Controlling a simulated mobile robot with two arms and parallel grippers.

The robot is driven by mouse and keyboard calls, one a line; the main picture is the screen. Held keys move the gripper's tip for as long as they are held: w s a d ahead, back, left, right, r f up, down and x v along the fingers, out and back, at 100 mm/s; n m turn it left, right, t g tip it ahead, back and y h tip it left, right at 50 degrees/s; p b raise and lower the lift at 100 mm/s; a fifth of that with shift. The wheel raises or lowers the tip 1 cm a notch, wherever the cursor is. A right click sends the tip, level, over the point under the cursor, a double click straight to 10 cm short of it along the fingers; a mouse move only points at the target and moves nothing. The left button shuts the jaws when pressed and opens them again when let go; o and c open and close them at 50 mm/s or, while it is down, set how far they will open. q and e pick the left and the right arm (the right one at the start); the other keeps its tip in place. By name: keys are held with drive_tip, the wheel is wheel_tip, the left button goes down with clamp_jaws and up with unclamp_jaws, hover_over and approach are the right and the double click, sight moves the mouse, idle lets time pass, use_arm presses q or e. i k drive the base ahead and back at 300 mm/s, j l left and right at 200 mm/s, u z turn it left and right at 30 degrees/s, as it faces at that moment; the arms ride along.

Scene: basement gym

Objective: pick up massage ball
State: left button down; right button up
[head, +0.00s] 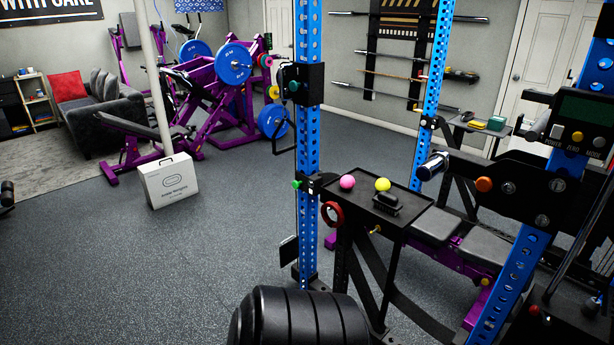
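Two small balls sit on a dark tray (408,214) fixed to the blue rack: a pink ball (347,182) and a yellow ball (383,184). I cannot tell which of them is the massage ball; their surface detail is too small to make out. A black object with a handle-like top (384,203) lies on the tray just in front of the yellow ball. Neither of my grippers shows in the head view.
Blue rack uprights (308,140) stand beside the tray. A bench pad (436,226) lies right of it. A large black ribbed object (300,318) fills the bottom middle. A white box (168,181) stands on the floor, with open floor (130,270) at left.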

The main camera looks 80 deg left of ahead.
sight(347, 182)
drive_tip(key=u, duration=2.4)
drive_tip(key=i+z, duration=0.1)
drive_tip(key=z, duration=0.3)
drive_tip(key=i+j+z, duration=0.35)
drive_tip(key=j, duration=0.25)
drive_tip(key=i+j+z, duration=0.2)
drive_tip(key=j, duration=0.2)
drive_tip(key=i+j+z, duration=0.15)
drive_tip(key=j, duration=0.2)
